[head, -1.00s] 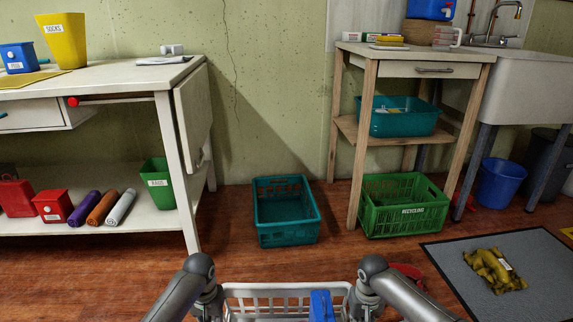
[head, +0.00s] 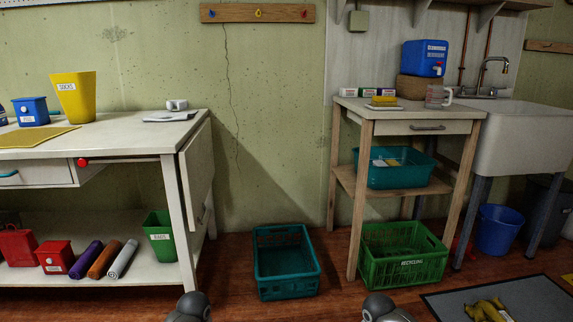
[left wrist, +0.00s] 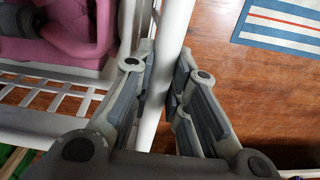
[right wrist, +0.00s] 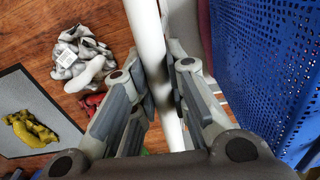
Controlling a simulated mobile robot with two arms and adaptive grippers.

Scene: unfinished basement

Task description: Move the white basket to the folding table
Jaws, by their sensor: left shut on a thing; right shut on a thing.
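In the left wrist view, my left gripper (left wrist: 165,85) is shut on the rim of the white basket (left wrist: 150,128), with pink cloth (left wrist: 75,35) inside. In the right wrist view, my right gripper (right wrist: 163,88) is shut on the opposite rim of the white basket (right wrist: 144,25), beside a blue perforated thing (right wrist: 265,65). In the head view, the basket and fingers are below the frame. A white table with a hanging side leaf (head: 196,175) stands at the left; I cannot tell whether it is the folding table.
A teal basket (head: 287,290) and a green recycling crate (head: 405,270) stand on the floor ahead. A wooden stand (head: 362,200) and a sink (head: 520,140) are at the right. A grey mat (head: 540,300) with yellow cloth (head: 488,309) lies at lower right. A yellow bin (head: 73,98) stands on the table.

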